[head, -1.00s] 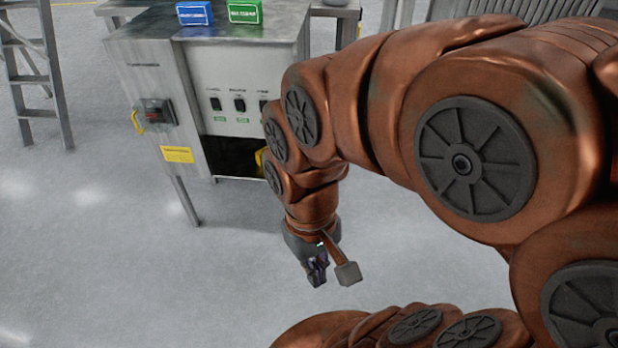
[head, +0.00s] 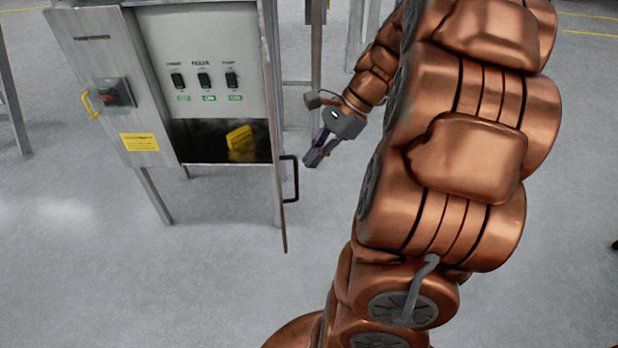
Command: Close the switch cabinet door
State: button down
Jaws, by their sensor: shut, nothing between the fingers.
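The switch cabinet (head: 207,62) stands at the upper left in the head view, with its switch panel and dark lower compartment exposed. Its door (head: 271,130) is open and shows nearly edge-on at the right side of the cabinet. A black door handle (head: 291,179) sticks out from the door's right side. My gripper (head: 312,162) is shut and empty, just right of the handle in the picture. A small gap of floor shows between them. The far side of the door is hidden.
A yellow object (head: 240,138) lies in the lower compartment. A red-black rotary switch (head: 114,93) with a yellow handle is on the cabinet's left face. Metal posts stand behind the gripper. The floor (head: 140,270) in front of the cabinet is clear.

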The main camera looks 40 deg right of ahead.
jog(key=d+f+m+t+b, duration=0.35)
jog(key=d+m, duration=0.25)
jog(key=d, duration=0.6)
jog(key=a+r+x, duration=0.1)
jog(key=x, duration=1.1)
jog(key=shift+w+a+b, duration=0.35)
jog(key=shift+a, duration=0.05)
jog(key=shift+a+r, duration=0.1)
jog(key=shift+r, duration=0.1)
